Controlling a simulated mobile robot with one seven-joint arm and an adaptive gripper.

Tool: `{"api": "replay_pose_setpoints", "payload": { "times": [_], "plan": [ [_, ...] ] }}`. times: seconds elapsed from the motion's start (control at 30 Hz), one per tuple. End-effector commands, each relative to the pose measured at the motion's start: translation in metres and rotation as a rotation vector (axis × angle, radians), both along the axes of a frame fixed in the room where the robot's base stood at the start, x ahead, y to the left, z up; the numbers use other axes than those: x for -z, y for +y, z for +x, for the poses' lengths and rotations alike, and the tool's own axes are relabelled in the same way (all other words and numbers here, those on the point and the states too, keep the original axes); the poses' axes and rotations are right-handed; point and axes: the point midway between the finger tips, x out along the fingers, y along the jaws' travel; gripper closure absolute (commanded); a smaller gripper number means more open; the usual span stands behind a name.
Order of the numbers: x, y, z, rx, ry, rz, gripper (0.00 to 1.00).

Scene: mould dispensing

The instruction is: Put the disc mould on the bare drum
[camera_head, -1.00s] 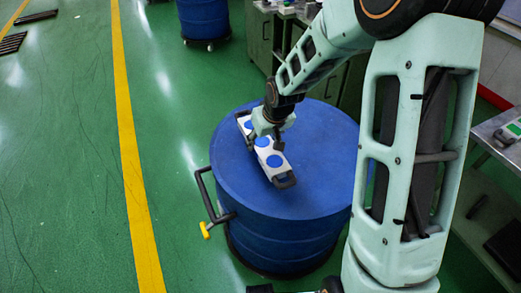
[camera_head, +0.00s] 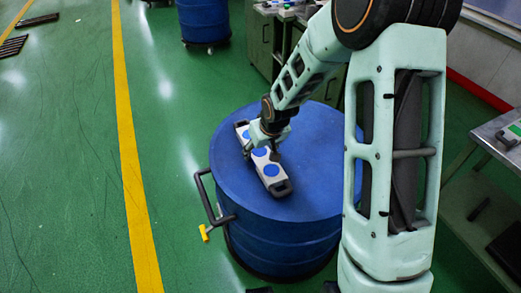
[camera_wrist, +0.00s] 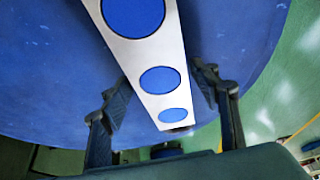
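The disc mould (camera_head: 277,183) is a long pale grey block with a row of blue discs on top and dark handles at its ends. It is over the top of the near blue drum (camera_head: 315,190), left of the drum's centre. I cannot tell if it touches the lid. My gripper (camera_head: 266,143) is at the middle of the mould. In the wrist view my gripper (camera_wrist: 162,85) has one finger along each long side of the mould (camera_wrist: 180,60), with the tips close against its edges. The drum's blue top (camera_wrist: 50,70) shows beneath.
A dark side handle with a yellow grip (camera_head: 205,232) sticks out at the drum's left. Another blue drum (camera_head: 204,20) with things on it stands at the back. Cabinets (camera_head: 262,45) and a metal table (camera_head: 490,130) are to the right.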

Motion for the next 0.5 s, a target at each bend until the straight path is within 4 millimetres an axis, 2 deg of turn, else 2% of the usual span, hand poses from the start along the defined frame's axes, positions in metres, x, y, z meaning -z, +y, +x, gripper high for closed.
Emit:
{"api": "replay_pose_setpoints", "payload": {
  "times": [0.07, 0.37, 0.5],
  "plan": [
    [0.000, 0.000, 0.000, 0.000, 0.000, 0.000, 0.32],
    [-0.002, 0.000, 0.000, 0.000, 0.000, 0.000, 0.32],
    [-0.012, -0.002, -0.002, 0.001, -0.002, 0.000, 0.32]
  ]
}}
